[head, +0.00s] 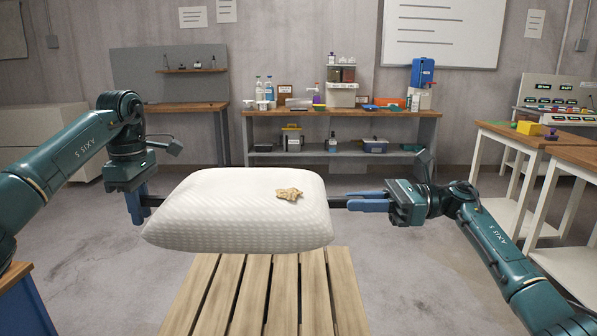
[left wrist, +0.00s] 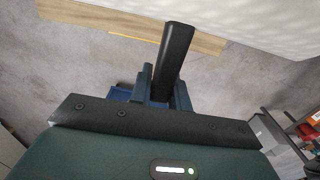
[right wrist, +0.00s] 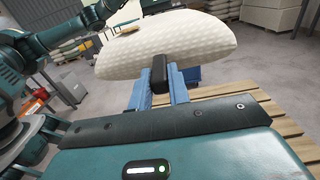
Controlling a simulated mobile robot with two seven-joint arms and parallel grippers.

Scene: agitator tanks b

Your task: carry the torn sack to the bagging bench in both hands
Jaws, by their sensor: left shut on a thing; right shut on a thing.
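The sack (head: 235,215) is a white, textured, pillow-like bag with a ragged tan patch (head: 289,194) on top. It hangs roughly level between my grippers, seemingly just above a slatted wooden pallet (head: 225,290). My left gripper (head: 138,205) is shut on a black grip at the sack's left end; this grip (left wrist: 175,55) also shows in the left wrist view. My right gripper (head: 368,201) is shut on a black grip (right wrist: 160,76) at its right end. The sack's underside is hidden. I cannot tell which bench is the bagging bench.
A bench with bottles and bins (head: 345,113) stands at the back wall. An emptier wooden bench (head: 185,107) with a grey back panel is left of it. Tables (head: 520,135) stand at the right. Open grey floor lies between the pallet and the benches.

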